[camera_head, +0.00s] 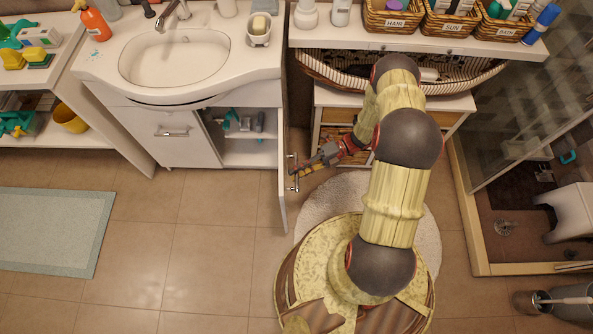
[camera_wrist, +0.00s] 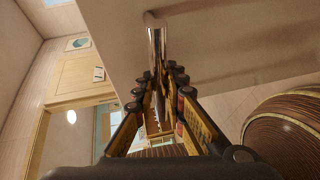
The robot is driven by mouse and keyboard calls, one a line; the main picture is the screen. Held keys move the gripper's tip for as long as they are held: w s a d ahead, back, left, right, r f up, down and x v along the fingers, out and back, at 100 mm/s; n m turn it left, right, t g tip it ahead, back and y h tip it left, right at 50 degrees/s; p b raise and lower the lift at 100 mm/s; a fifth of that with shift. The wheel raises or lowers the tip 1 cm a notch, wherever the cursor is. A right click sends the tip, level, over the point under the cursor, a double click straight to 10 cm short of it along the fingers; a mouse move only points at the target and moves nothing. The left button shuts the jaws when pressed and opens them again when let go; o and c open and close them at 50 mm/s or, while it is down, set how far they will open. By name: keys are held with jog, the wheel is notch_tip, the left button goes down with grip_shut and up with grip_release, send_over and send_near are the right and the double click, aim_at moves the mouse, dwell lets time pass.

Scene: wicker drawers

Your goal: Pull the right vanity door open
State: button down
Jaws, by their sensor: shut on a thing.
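The right vanity door (camera_head: 282,178) stands swung wide open, out from the white vanity, at the right end of its front. Its metal handle (camera_head: 291,174) is on the door face toward my arm. My gripper (camera_head: 300,171) reaches from the right to this handle and is shut on it. In the wrist view the handle (camera_wrist: 155,45) is a shiny bar running between the fingers of my gripper (camera_wrist: 157,108), with the pale door panel (camera_wrist: 230,45) behind it. The fingers hide part of the handle.
The open cabinet shelf (camera_head: 248,155) holds small items. The left vanity door (camera_head: 178,145) is shut. A wicker-drawer shelf unit (camera_head: 455,103) stands behind my arm. A round rug (camera_head: 425,215) lies by my base. Tiled floor (camera_head: 200,265) is clear at front left.

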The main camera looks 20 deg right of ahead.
jog(key=c, duration=1.9)
grip_release()
jog(key=shift+o, duration=0.5)
jog(key=d+r, duration=0.2)
jog(key=d, duration=0.9)
jog(key=shift+w+d, duration=0.4)
